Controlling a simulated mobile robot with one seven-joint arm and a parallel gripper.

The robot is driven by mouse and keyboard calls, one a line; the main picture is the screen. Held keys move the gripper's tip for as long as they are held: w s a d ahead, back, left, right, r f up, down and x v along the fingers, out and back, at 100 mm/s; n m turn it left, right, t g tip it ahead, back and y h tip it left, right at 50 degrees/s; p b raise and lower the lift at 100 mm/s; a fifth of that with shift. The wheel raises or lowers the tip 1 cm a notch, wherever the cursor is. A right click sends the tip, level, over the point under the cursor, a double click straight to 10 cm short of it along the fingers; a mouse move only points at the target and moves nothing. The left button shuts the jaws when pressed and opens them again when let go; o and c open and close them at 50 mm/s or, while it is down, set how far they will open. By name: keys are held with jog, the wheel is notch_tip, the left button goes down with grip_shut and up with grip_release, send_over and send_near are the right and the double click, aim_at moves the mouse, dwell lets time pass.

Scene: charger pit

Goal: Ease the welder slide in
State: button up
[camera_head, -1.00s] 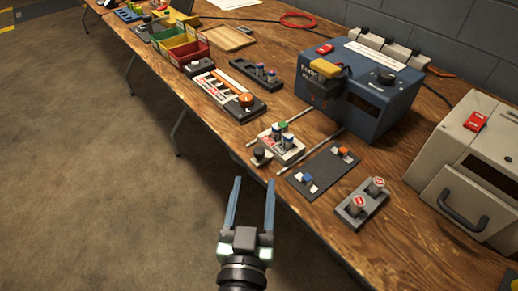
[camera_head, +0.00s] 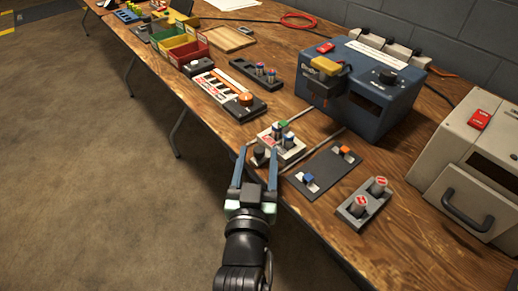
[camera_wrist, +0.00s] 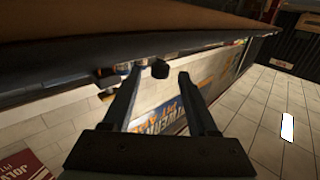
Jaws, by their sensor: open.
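The blue welder (camera_head: 375,95) stands on the wooden bench, with a yellow and black head on its front. Two thin metal rails (camera_head: 318,123) run from it towards the bench's front edge. The light grey welder slide (camera_head: 291,153) sits on the rails, out in front of the welder, holding several small cells. Its black knob (camera_head: 259,152) faces the front edge. My gripper (camera_head: 256,149) is open at that edge, with the knob appearing between its fingertips. In the wrist view, the dark knob (camera_wrist: 160,68) shows between and beyond the fingers; contact cannot be told.
A dark plate (camera_head: 325,175) with a blue and an orange block lies right of the slide. A grey holder (camera_head: 363,203) with two red-topped posts is further right. A beige machine (camera_head: 470,170) stands at the far right. Trays and bins (camera_head: 190,50) fill the bench's left.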

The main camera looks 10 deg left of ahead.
jog(key=shift+w, duration=1.3)
jog(key=shift+c, duration=0.3)
grip_shut()
dwell(0.5)
